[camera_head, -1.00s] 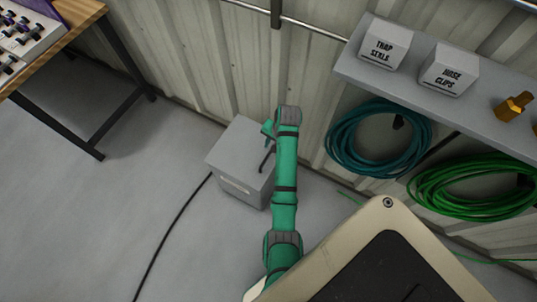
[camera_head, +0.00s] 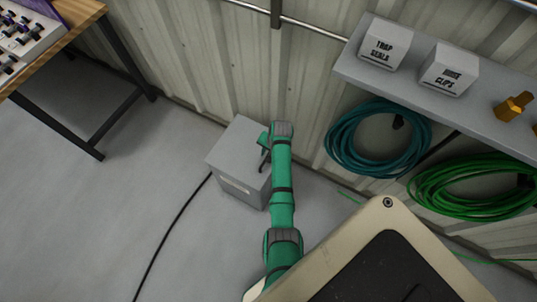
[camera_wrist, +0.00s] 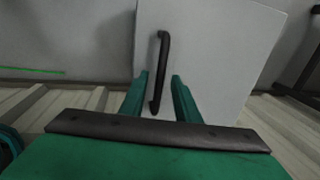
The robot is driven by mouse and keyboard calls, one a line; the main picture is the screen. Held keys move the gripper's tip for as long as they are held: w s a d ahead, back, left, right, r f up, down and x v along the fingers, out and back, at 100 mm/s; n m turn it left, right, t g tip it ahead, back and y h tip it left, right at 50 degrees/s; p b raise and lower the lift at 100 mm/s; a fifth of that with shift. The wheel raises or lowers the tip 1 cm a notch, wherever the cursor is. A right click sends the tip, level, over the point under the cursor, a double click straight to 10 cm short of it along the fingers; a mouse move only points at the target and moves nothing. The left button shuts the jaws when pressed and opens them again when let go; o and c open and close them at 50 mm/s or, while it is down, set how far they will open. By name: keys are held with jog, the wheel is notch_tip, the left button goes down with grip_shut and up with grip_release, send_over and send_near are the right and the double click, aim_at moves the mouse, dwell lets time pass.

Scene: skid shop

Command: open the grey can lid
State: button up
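The grey can (camera_head: 228,170) is a box-shaped bin on the floor against the wall, with its grey lid (camera_head: 238,143) lying shut on top. In the wrist view the lid (camera_wrist: 215,60) fills the middle, with a black bar handle (camera_wrist: 161,65) across it. My gripper (camera_wrist: 160,82) is open, with one green finger on each side of the handle's near end. I cannot tell whether either finger touches it. In the head view my gripper (camera_head: 264,142) is over the lid's right part, and my arm hides part of the lid and handle.
A shelf (camera_head: 430,105) with two labelled boxes (camera_head: 385,45) is on the right wall, with teal hose (camera_head: 350,150) and green hose (camera_head: 440,190) coiled below. A workbench (camera_head: 75,22) stands at top left. A black cable (camera_head: 165,245) runs over otherwise clear floor.

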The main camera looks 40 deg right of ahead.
grip_shut()
jog(key=shift+s+d+f+t+y, duration=0.1)
jog(key=shift+f+t, duration=0.15)
jog(key=shift+f, duration=0.4)
jog(key=shift+s+f+t+y, duration=0.15)
jog(key=shift+f+t, duration=0.15)
jog(key=shift+f, duration=0.3)
jog(key=shift+s+d+f+t+y, duration=0.1)
jog(key=shift+f+t, duration=0.15)
jog(key=shift+f, duration=0.4)
grip_release()
jog(key=shift+s+r, duration=0.1)
jog(key=shift+r, duration=0.05)
jog(key=v, duration=1)
jog(key=shift+r, duration=0.3)
